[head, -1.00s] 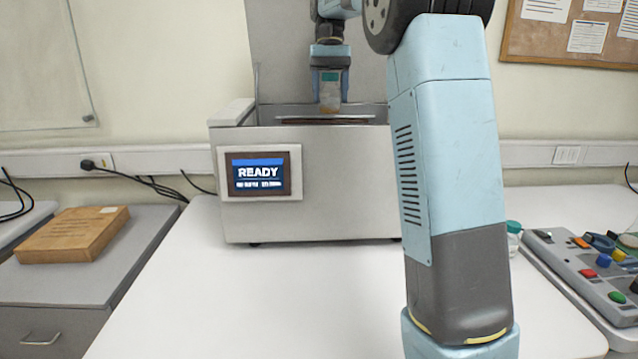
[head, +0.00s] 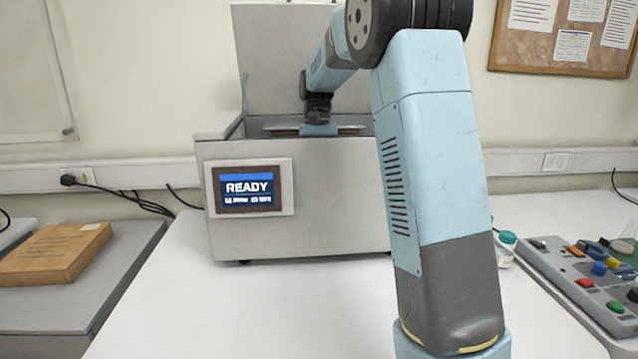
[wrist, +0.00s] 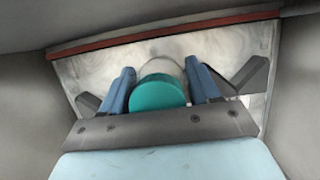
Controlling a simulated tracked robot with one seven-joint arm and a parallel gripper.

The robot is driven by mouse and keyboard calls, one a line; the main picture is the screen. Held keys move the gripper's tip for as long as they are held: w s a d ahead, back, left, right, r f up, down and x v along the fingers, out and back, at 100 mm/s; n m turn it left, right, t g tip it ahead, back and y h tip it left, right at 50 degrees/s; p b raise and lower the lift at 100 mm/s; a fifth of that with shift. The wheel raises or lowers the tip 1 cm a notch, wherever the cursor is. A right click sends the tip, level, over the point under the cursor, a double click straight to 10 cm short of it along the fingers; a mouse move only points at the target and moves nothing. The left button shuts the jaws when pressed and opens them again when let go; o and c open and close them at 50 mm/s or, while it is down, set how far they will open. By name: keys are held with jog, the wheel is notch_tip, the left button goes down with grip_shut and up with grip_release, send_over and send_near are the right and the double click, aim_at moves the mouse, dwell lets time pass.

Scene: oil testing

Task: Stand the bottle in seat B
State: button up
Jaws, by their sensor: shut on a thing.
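The bottle shows in the wrist view as a round teal cap (wrist: 158,93) between the blue finger pads of my gripper (wrist: 160,82), which is shut on it. Its body is mostly hidden below the cap. A grey metal plate (wrist: 85,62) with a red-brown edge lies beyond the fingers. In the head view my wrist reaches into the open top of the grey machine (head: 330,205), and the fingers and bottle are hidden behind its front wall. I cannot make out seat B or its label, nor whether the bottle touches a seat.
The machine's screen (head: 247,188) reads READY, and its lid (head: 280,50) stands open behind my arm. Inner walls close in around the gripper. Another teal-capped bottle (head: 505,252) stands at right beside a control box (head: 575,270). The table front is clear.

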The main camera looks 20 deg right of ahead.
jog(key=shift+f, duration=2.1)
jog(key=o, duration=1.3)
jog(key=v, duration=1.2)
